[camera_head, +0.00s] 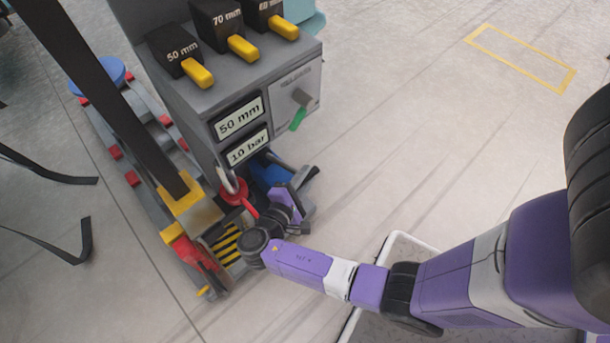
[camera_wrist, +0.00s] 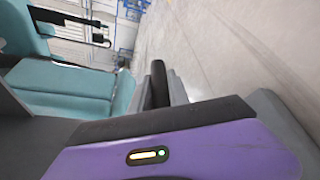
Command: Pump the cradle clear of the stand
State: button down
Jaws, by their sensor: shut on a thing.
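My gripper (camera_head: 301,190) is low beside the right side of the grey control box (camera_head: 205,125), at the end of my purple arm. It is shut on a dark bar, seemingly the pump handle (camera_wrist: 158,84), whose rounded end shows in the wrist view. Most of the grip is hidden behind the purple gripper body. The box's displays (camera_head: 238,117) read 50 mm and 10 bar. Left of the box is a grey track-like frame with red blocks (camera_head: 132,178). I cannot clearly tell the cradle from the stand.
Yellow tabs labelled 50 mm (camera_head: 198,73) and 70 mm (camera_head: 243,48), and a third, top the box. A red ring (camera_head: 233,193) and yellow-black stripes (camera_head: 226,243) lie close left of my wrist. Black straps (camera_head: 65,240) lie at left.

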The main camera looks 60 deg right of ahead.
jog(key=c, duration=1.2)
grip_release()
